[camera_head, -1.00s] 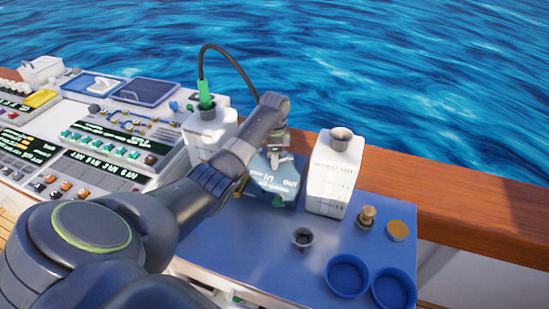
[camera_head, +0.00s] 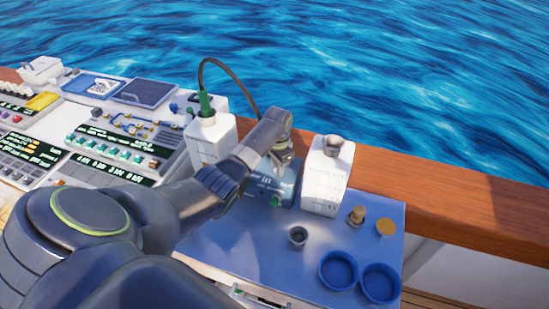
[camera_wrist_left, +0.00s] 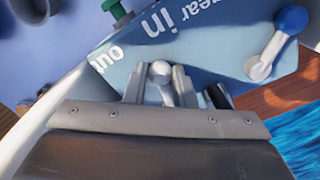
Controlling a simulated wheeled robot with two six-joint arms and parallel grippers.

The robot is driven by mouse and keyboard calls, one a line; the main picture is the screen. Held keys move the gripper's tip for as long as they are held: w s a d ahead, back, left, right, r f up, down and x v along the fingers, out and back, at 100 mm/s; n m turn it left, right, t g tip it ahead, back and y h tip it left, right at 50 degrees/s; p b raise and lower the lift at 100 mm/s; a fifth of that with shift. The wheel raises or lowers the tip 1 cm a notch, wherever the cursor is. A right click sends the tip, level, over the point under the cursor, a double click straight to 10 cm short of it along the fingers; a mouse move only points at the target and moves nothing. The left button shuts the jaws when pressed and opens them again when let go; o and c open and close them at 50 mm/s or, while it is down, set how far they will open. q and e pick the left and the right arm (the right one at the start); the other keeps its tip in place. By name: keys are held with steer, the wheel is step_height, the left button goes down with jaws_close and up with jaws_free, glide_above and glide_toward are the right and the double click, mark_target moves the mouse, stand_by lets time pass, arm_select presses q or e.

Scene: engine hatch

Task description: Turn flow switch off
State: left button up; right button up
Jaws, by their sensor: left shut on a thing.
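A blue-grey box (camera_head: 262,190) with white lettering stands on the blue tabletop between two white bottles. The wrist view shows the box face (camera_wrist_left: 205,52), with "in" and "out" readable. My left gripper (camera_head: 283,153) is at the top of this box. In the wrist view my left gripper (camera_wrist_left: 160,80) is shut on a small silver lever with a round knob (camera_wrist_left: 160,71). A second silver lever with a blue knob (camera_wrist_left: 277,38) sits on the box to the right, apart from the fingers. I cannot read which lever is labelled flow. My right gripper is out of view.
A white bottle (camera_head: 327,178) stands close on the right of the box; another with a green cap and black hose (camera_head: 208,140) stands left. Blue round dishes (camera_head: 338,270), a small dark cup (camera_head: 298,237) and a cork-like piece (camera_head: 357,215) lie in front. A wooden rail (camera_head: 430,185) runs behind.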

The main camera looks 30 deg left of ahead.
arm_select(q)
steer(key=shift+w+d+n+p, duration=0.1)
steer(key=shift+d+n+p, duration=0.25)
steer(key=shift+n, duration=0.3)
steer(key=shift+d+n+p, duration=0.25)
steer(key=shift+n+p, duration=0.2)
steer(key=shift+n, duration=0.2)
jaws_close()
steer(key=o, duration=1)
jaws_free()
steer(key=shift+r, duration=0.15)
steer(key=shift+r, duration=8.6)
